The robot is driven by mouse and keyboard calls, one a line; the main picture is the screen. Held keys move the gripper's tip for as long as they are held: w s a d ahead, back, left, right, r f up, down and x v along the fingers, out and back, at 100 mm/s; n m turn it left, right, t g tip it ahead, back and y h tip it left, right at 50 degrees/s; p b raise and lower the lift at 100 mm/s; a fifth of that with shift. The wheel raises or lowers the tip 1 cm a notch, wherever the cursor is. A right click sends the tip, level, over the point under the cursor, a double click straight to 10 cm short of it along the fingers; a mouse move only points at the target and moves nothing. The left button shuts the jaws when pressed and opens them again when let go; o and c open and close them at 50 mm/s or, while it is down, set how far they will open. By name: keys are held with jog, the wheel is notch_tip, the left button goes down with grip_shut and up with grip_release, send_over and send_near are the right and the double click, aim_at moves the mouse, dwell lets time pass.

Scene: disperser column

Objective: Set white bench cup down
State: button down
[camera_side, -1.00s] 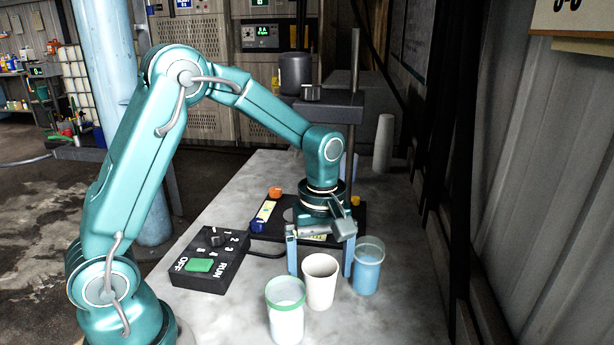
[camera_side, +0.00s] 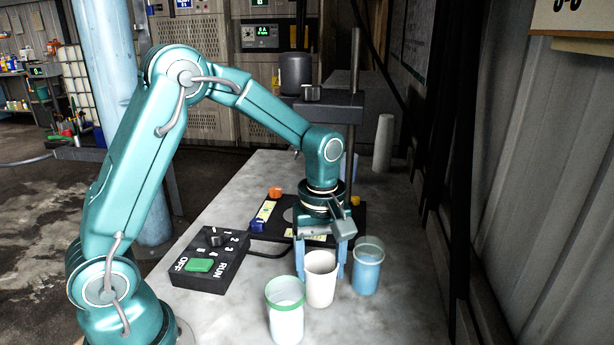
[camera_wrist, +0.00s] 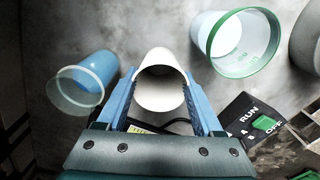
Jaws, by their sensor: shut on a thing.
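The white bench cup (camera_side: 321,281) stands upright on the grey bench in the side view, between a green-rimmed cup and a blue cup. My gripper (camera_side: 322,262) points down over it, with its blue fingers on either side of the cup. The wrist view shows the white cup (camera_wrist: 160,82) between the two blue fingers (camera_wrist: 160,100), which are shut on it. The cup's base looks to be at or very near the bench top; the side view does not clearly show any gap.
The green-rimmed cup (camera_side: 286,312) stands close in front, left of the white cup. The translucent blue cup (camera_side: 368,268) is close on the right. A control box (camera_side: 208,262) sits to the left. The disperser column (camera_side: 354,130) rises behind.

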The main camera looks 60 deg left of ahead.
jog(key=s+a+r, duration=0.5)
jog(key=a+r, duration=0.5)
jog(key=s+a, duration=0.7)
jog(key=shift+w+d+f, duration=1.25)
jog(key=shift+w+f, duration=0.2)
jog(key=shift+f, duration=0.3)
jog(key=shift+w+d+f, duration=1.25)
jog(key=shift+w+f, duration=0.25)
jog(key=shift+f, duration=0.25)
jog(key=shift+w+d+f, duration=1.25)
jog(key=shift+w+f, duration=0.2)
jog(key=shift+f, duration=0.3)
jog(key=shift+f, duration=0.1)
jog(key=shift+c, duration=0.2)
grip_release()
